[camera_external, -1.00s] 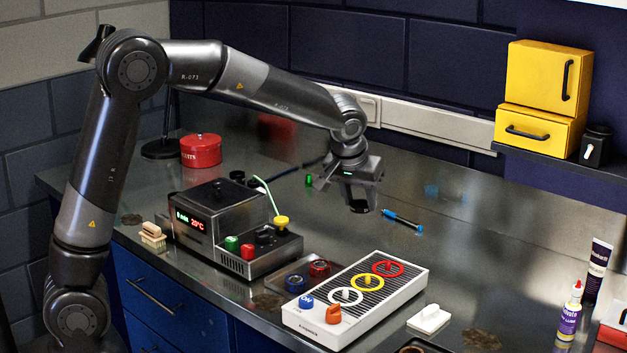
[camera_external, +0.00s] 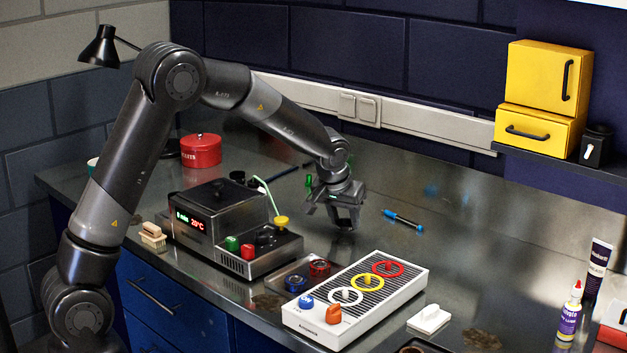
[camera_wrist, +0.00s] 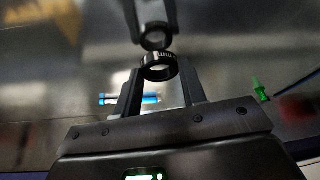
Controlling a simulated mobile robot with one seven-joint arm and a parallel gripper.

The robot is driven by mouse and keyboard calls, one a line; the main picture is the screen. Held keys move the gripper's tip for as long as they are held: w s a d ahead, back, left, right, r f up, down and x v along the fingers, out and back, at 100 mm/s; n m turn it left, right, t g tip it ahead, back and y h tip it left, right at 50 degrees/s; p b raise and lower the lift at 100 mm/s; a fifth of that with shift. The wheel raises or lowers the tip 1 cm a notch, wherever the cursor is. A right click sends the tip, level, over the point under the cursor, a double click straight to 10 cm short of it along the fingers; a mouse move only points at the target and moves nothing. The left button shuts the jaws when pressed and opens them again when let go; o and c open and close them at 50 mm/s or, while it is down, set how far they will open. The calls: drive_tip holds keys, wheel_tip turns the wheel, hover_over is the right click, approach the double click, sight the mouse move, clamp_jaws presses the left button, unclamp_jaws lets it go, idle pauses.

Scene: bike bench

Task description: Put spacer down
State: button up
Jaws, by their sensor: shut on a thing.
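The spacer (camera_wrist: 160,67) is a short black ring with pale markings. In the wrist view it sits between the two fingertips of my gripper (camera_wrist: 161,74), which is shut on it. In the external view my gripper (camera_external: 343,222) points down, low over the steel bench top (camera_external: 465,260), behind the white panel with the coloured rings. The spacer is hard to make out there. A dark mirror image of the ring and fingers shows in the steel just beyond it. I cannot tell whether the spacer touches the bench.
A blue pen (camera_external: 403,220) lies right of my gripper. The white ring panel (camera_external: 345,330) stands in front, and a grey control box (camera_external: 215,225) to the left. A small green-tipped item (camera_wrist: 260,91) is nearby. Bare steel surrounds my gripper.

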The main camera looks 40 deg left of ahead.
drive_tip(key=shift+f, duration=0.75)
drive_tip(key=shift+f, duration=0.1)
drive_tip(key=o, duration=1)
drive_tip(key=shift+c, duration=0.2)
drive_tip(key=v, duration=1.1)
drive_tip(key=s+a+r, duration=0.4)
drive_tip(key=s+r, duration=0.3)
drive_tip(key=s, duration=0.2)
drive_tip(key=s+a+m, duration=0.1)
drive_tip(key=s+a, duration=0.1)
drive_tip(key=s, duration=1.1)
drive_tip(key=s+a+m+t+h, duration=0.1)
drive_tip(key=s+a, duration=0.1)
drive_tip(key=s, duration=1.1)
drive_tip(key=shift+a+f+m, duration=0.2)
drive_tip(key=shift+a+m, duration=0.2)
